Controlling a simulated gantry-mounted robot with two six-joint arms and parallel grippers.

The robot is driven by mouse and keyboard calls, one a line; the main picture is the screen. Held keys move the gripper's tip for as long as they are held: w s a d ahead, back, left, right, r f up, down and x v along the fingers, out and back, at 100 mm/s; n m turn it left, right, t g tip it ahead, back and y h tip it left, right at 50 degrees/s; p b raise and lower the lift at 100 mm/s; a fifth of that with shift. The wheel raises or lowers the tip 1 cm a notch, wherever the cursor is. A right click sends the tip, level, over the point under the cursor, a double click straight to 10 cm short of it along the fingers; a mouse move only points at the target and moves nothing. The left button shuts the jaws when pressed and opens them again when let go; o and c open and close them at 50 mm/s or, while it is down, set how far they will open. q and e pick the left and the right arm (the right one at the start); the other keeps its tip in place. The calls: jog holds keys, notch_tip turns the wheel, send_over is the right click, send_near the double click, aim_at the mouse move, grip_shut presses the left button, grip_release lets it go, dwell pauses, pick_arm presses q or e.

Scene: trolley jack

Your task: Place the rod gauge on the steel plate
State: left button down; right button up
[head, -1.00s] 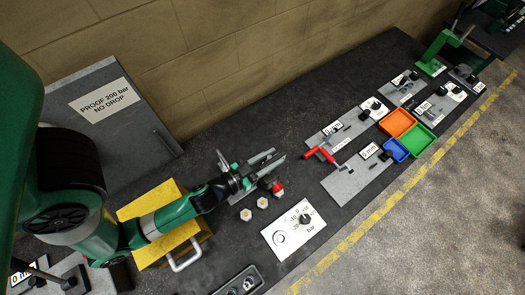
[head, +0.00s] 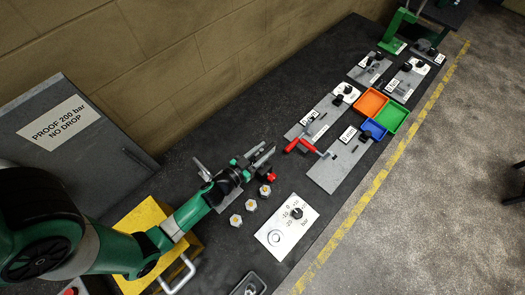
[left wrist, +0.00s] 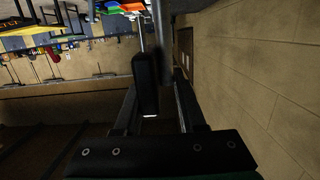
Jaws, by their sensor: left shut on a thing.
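My left gripper (head: 262,157) is above the dark bench, just behind a red-topped knob (head: 271,176). In the left wrist view its jaws (left wrist: 157,95) are closed on the black handle (left wrist: 146,85) of what looks like the rod gauge. The gauge's thin metal rod (left wrist: 141,35) points away from the gripper. In the head view the gauge is hard to make out against the fingers. Several grey steel plates lie along the bench; one is the near plate (head: 325,174) with a "0 mm" label. Dark tips at the right edge may be my right gripper (head: 515,182).
Orange (head: 371,102), green (head: 393,116) and blue (head: 374,129) trays stand beside the plates. A red-handled clamp (head: 303,146) lies near them. White hexagonal pieces (head: 250,205) and a white gauge panel (head: 287,227) are in front of my left gripper. A yellow block (head: 143,216) stands under my arm.

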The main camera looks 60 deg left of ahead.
pick_arm(q)
jog(key=shift+f, duration=0.3)
jog(key=c, duration=0.5)
grip_release()
jog(key=shift+f, duration=0.1)
pick_arm(e)
jog(key=shift+f, duration=0.45)
pick_arm(q)
jog(key=shift+r, duration=0.2)
jog(key=p+v, duration=0.1)
jog(key=v, duration=1.1)
jog(key=shift+p, duration=0.3)
pick_arm(e)
jog(key=shift+r, duration=0.85)
